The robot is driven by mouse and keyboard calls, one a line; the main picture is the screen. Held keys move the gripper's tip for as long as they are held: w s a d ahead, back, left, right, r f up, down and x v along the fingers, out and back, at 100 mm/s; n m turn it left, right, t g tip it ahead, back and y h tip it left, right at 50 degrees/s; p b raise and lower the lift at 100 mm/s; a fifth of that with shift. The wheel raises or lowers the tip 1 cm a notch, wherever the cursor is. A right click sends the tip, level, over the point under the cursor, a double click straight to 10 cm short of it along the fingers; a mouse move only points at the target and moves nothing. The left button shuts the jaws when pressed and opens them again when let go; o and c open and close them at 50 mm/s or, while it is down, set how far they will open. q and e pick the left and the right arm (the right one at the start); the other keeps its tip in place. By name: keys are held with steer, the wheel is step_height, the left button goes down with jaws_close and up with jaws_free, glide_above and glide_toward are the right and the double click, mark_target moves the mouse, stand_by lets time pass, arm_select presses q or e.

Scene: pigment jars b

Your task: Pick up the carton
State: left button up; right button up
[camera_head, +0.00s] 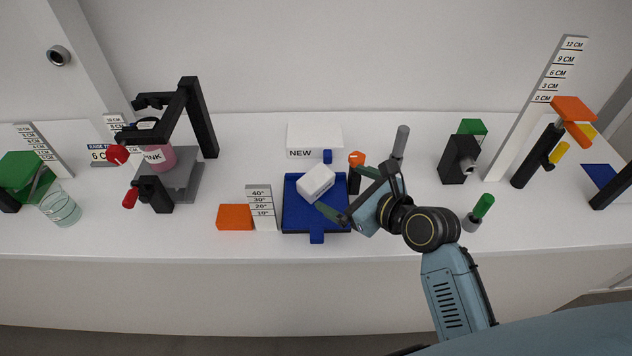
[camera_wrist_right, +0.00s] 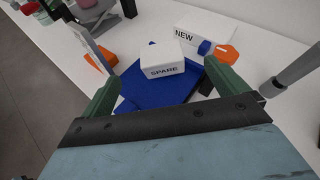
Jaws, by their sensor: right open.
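A small white carton (camera_head: 316,182) sits turned at an angle on a blue tray (camera_head: 290,215). In the right wrist view the carton (camera_wrist_right: 165,58) shows the word SPARE on its near side. My right gripper (camera_head: 347,192) is open, just right of the carton in the head view. In the right wrist view its green fingers (camera_wrist_right: 167,88) are spread wide and the carton lies beyond them, between their lines, with nothing held. I cannot tell the exact gap to the carton. My left gripper is in no view.
A white box marked NEW (camera_head: 314,140) stands behind the tray. An orange block (camera_head: 235,217) and an angle-marked plate (camera_head: 262,207) stand left of it. An orange-topped post (camera_head: 355,172) is close by the right gripper. A black press with a pink jar (camera_head: 159,158) stands farther left.

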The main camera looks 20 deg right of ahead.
mark_target(318, 179)
steer(key=x, duration=0.5)
steer(key=shift+w+a+f, duration=0.1)
steer(key=shift+w+f, duration=0.05)
steer(key=shift+f+b+x, duration=0.2)
steer(key=shift+b+x, duration=0.1)
steer(key=shift+x, duration=1.05)
steer(key=shift+f+b+x, duration=0.2)
steer(key=shift+b+x, duration=0.05)
steer(key=shift+x, duration=1.05)
steer(key=c, duration=1.1)
